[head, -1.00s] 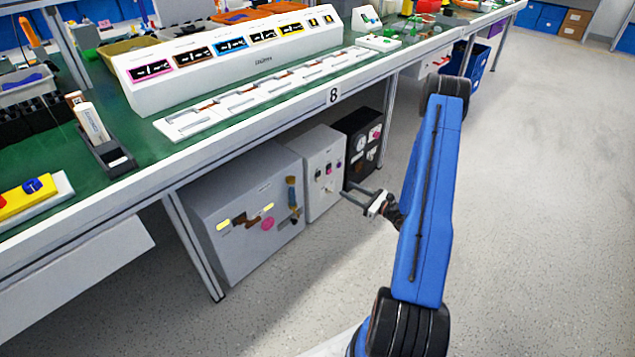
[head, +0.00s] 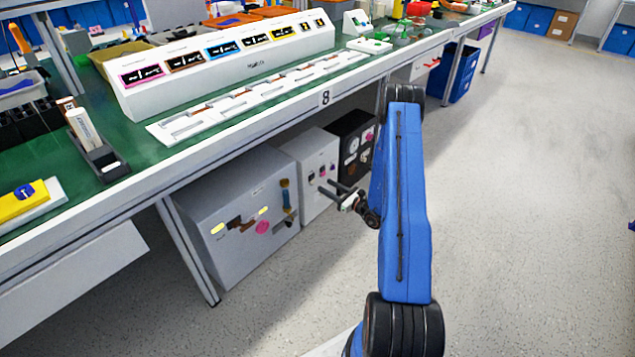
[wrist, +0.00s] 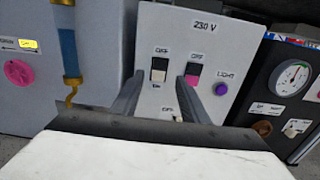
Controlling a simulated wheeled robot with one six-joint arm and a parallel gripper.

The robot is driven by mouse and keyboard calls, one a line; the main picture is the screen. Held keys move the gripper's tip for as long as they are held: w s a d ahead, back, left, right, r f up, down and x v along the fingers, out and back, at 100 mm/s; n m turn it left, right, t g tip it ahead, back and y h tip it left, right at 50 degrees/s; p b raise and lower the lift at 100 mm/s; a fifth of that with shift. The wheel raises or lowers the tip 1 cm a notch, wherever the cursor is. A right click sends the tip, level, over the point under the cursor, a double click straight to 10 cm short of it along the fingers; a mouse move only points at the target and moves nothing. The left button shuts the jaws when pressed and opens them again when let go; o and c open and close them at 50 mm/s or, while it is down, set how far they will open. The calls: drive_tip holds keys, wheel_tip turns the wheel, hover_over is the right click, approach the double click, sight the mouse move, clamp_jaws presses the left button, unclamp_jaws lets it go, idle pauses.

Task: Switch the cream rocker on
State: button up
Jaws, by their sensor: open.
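The cream rocker (wrist: 159,71) is on the white panel marked "230 V" (wrist: 196,24) in the wrist view, with OFF printed above it and ON below. My gripper (wrist: 160,77) is open and empty. Its two fingers point at the panel, with the rocker between their tips in this view. I cannot tell how much gap is left to the panel. In the head view my gripper (head: 327,186) is in front of the white box (head: 318,206) under the bench.
A pink rocker (wrist: 195,70) is close right of the cream one, near my right finger. A purple LIGHT button (wrist: 220,89) is further right. Another switch below is mostly hidden. A grey cabinet (head: 237,205) stands left, a black gauge panel (wrist: 293,80) right. The bench (head: 235,142) overhangs the boxes.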

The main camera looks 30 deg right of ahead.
sight(313, 179)
drive_tip(key=x, duration=0.6)
drive_tip(key=shift+w+a, duration=0.15)
drive_tip(key=shift+w, duration=0.2)
clamp_jaws()
drive_tip(key=shift+f, duration=0.1)
drive_tip(key=shift+f+t, duration=0.2)
drive_tip(key=shift+t, duration=0.3)
drive_tip(key=shift+s+f+t+y, duration=0.1)
drive_tip(key=shift+f+t+y, duration=0.1)
drive_tip(key=shift+t+y, duration=0.65)
drive_tip(key=shift+t+h, duration=0.25)
